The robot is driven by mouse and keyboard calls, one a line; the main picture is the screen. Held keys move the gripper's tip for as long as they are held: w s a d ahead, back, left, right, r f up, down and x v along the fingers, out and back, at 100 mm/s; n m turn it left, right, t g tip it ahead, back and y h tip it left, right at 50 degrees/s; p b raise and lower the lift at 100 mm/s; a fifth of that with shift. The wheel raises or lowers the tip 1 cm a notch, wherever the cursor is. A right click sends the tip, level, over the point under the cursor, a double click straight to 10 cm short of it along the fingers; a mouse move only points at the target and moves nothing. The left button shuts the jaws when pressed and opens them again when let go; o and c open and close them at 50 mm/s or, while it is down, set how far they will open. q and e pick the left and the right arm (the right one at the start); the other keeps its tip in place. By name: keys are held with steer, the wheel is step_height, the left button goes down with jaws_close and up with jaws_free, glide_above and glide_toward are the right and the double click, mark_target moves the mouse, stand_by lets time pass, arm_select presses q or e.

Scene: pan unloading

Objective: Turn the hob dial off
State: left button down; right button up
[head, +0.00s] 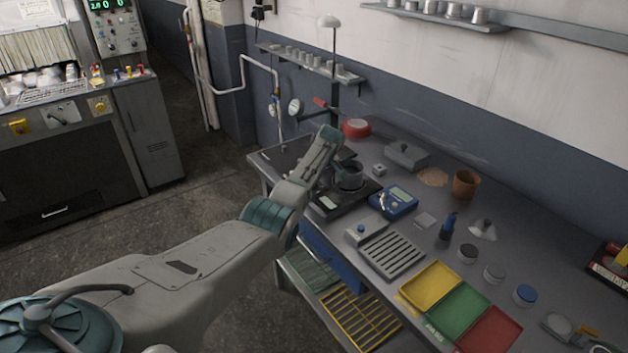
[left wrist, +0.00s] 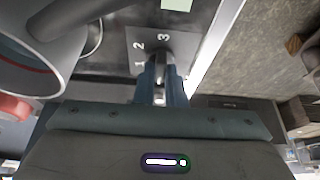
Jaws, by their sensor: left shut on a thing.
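The hob (head: 345,203) is a black slab near the left end of the bench, with a dark pan (head: 350,181) on it. In the left wrist view the hob dial (left wrist: 160,61) is a small dark knob on a plate marked 1, 2 and 3. My left gripper (left wrist: 162,82) is shut on the dial from the near side. Its fingers cover part of the dial, and I cannot tell which mark it points to. In the head view my arm hides the dial and the fingertips. The grey pan (left wrist: 45,75) is close at left. My right gripper is out of view.
A blue meter (head: 396,202) and a slotted grey tray (head: 391,255) sit right of the hob. A red bowl (head: 356,128) is behind it. Yellow, green and red trays (head: 488,333) lie further right. The bench's front edge is close to the dial.

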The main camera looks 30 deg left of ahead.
arm_select(q)
steer(key=c, duration=1.5)
jaws_free()
steer(key=shift+r, duration=0.1)
steer(key=b+v, duration=0.2)
steer(key=v, duration=0.8)
steer(key=shift+d+r, duration=0.2)
steer(key=shift+r, duration=0.1)
steer(key=shift+f, duration=0.15)
